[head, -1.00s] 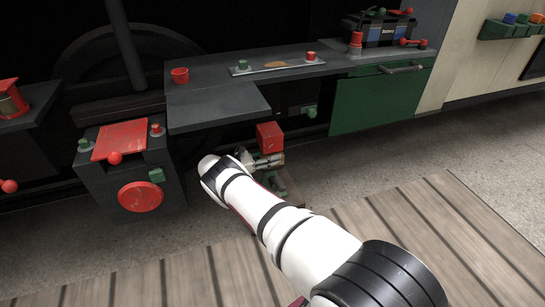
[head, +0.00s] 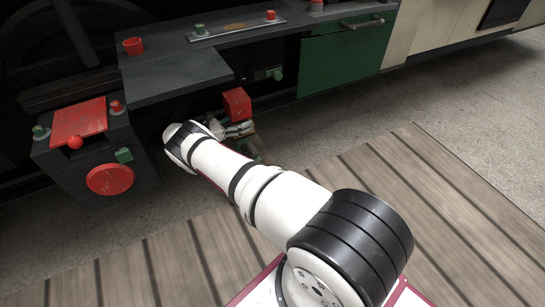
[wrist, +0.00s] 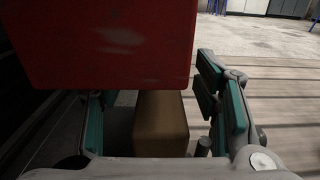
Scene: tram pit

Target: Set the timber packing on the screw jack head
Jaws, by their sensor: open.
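My gripper (head: 232,129) is low beside the bench front, just under a red block (head: 237,103). In the wrist view my gripper (wrist: 155,98) is open, with a teal-padded finger on each side. A plain brown block (wrist: 160,125), which looks like the timber packing, shows between the fingers, with a gap on the right. I cannot tell whether it touches the left finger. The red block (wrist: 110,40) fills the upper wrist view and hides the brown block's upper part. I cannot make out the screw jack head for certain.
A dark bench (head: 180,75) overhangs left of the gripper. A dark box with a red lid (head: 80,122) stands at the left. A green cabinet (head: 345,58) is to the right. Slatted wooden decking (head: 430,210) covers the near floor, with open floor beyond.

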